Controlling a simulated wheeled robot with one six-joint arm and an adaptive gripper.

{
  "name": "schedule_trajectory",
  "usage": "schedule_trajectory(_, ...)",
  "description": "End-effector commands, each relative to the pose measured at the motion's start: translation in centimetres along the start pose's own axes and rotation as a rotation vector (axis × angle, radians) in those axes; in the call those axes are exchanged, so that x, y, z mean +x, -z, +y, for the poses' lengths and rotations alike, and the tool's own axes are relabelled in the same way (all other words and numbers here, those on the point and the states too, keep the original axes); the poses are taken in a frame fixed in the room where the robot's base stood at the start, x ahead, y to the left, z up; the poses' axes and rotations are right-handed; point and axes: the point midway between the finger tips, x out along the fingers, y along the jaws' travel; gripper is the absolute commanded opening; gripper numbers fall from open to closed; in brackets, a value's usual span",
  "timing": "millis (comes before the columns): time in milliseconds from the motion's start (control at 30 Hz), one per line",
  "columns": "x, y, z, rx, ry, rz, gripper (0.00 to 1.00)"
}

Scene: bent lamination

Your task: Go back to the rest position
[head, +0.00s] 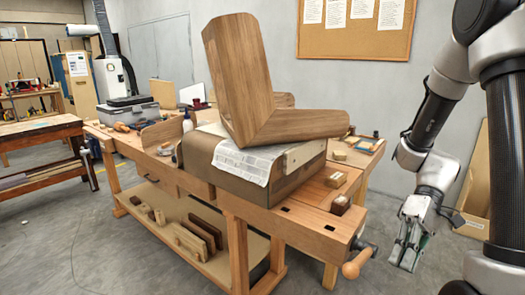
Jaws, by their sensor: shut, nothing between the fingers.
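My gripper (405,250) hangs at the right of the head view, pointing down over the floor, clear of the workbench's right end. Its fingers are shut and hold nothing. A bent wooden lamination (245,85) stands on the workbench (305,215), with one broad arm rising up and the other reaching right. It rests on a brown block (245,190) with a printed paper sheet (240,162) over its top. My gripper is apart from all of these.
A vise handle (357,264) sticks out at the bench's right end, left of my gripper. Small wooden blocks (340,205) lie on the bench top. A second bench (40,150) stands at the left. A panel (475,185) leans on the wall behind my arm. Floor around my gripper looks clear.

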Motion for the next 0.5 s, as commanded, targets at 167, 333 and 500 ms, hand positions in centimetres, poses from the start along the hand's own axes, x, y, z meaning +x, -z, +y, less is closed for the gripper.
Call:
schedule_trajectory(167, -3.5, -2.5, -2.1, 0.046, -0.268, 0.134, 0.0)
schedule_trajectory(333, -6.4, -5.0, -3.8, 0.094, -0.481, 0.319, 0.0)
schedule_trajectory(500, -9.1, -7.5, -5.5, 0.132, -0.644, 0.549, 0.0)
